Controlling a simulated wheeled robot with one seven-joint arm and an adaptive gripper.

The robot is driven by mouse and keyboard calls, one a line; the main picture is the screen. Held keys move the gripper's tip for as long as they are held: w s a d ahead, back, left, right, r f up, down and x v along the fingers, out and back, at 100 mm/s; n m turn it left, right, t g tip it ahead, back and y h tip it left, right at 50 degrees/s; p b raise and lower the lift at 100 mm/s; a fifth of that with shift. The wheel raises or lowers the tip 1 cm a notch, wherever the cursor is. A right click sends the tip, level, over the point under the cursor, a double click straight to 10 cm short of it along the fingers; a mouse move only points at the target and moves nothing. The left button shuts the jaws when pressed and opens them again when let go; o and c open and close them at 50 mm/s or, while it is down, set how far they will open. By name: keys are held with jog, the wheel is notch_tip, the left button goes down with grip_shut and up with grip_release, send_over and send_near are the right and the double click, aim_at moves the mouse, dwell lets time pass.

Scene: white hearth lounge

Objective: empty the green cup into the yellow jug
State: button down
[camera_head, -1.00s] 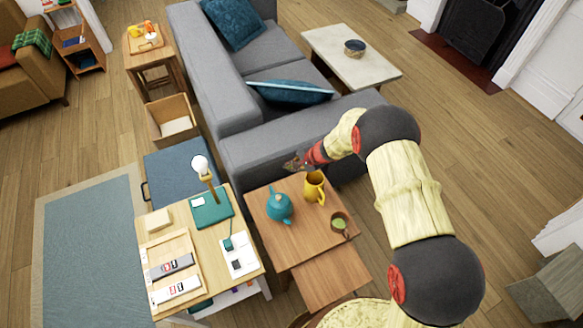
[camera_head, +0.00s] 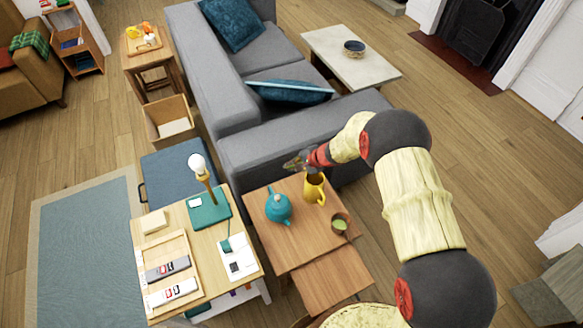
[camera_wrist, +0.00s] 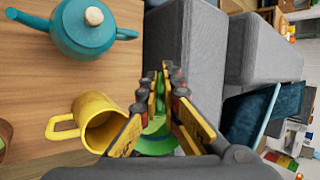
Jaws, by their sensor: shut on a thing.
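The yellow jug (camera_head: 314,189) stands upright on the small wooden table, and it also shows in the wrist view (camera_wrist: 92,108) with its open mouth facing the camera. My gripper (camera_head: 297,161) is just beyond the jug, near the sofa arm. In the wrist view my gripper (camera_wrist: 160,85) is shut on the green cup (camera_wrist: 155,143), which shows green between and below the fingers, to the right of the jug and apart from it. The fingers hide part of the cup. I cannot make out its contents clearly, and it is hard to pick out in the head view.
A teal teapot (camera_head: 278,207) and a brown cup with green inside (camera_head: 340,224) stand on the same table (camera_head: 290,247) near the jug. The grey sofa (camera_head: 240,150) lies right behind it. A desk with a lamp (camera_head: 203,174) stands to the left.

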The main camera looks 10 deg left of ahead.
jog(key=shift+d+f+t+y+b, duration=0.2)
jog(key=shift+f+y+b, duration=0.15)
jog(key=shift+b, duration=0.85)
jog(key=shift+d+f+t+y+b, duration=0.1)
jog(key=shift+f+t+y+b, duration=0.25)
jog(key=shift+b, duration=0.8)
jog(key=shift+s+d+r+t+y+b, duration=0.25)
jog(key=shift+d+r+y+b, duration=0.25)
jog(key=shift+y+b, duration=0.75)
jog(key=shift+r+b, duration=0.35)
jog(key=shift+b, duration=0.05)
jog(key=shift+d+b, duration=0.15)
jog(key=shift+b, duration=0.65)
jog(key=shift+s+r+t+y, duration=0.1)
jog(key=shift+r+t+y, duration=0.05)
jog(key=shift+t+y, duration=0.15)
jog(key=shift+d+y+b, duration=0.3)
jog(key=shift+y+b, duration=0.05)
jog(key=shift+b, duration=1.2)
jog(key=shift+s+d+r+t+b, duration=0.15)
jog(key=shift+r+t+b, duration=0.15)
jog(key=shift+b, duration=0.35)
jog(key=shift+d+f+y+b, duration=0.15)
jog(key=shift+y+b, duration=0.35)
jog(key=shift+b, duration=0.5)
jog(key=shift+r, duration=0.2)
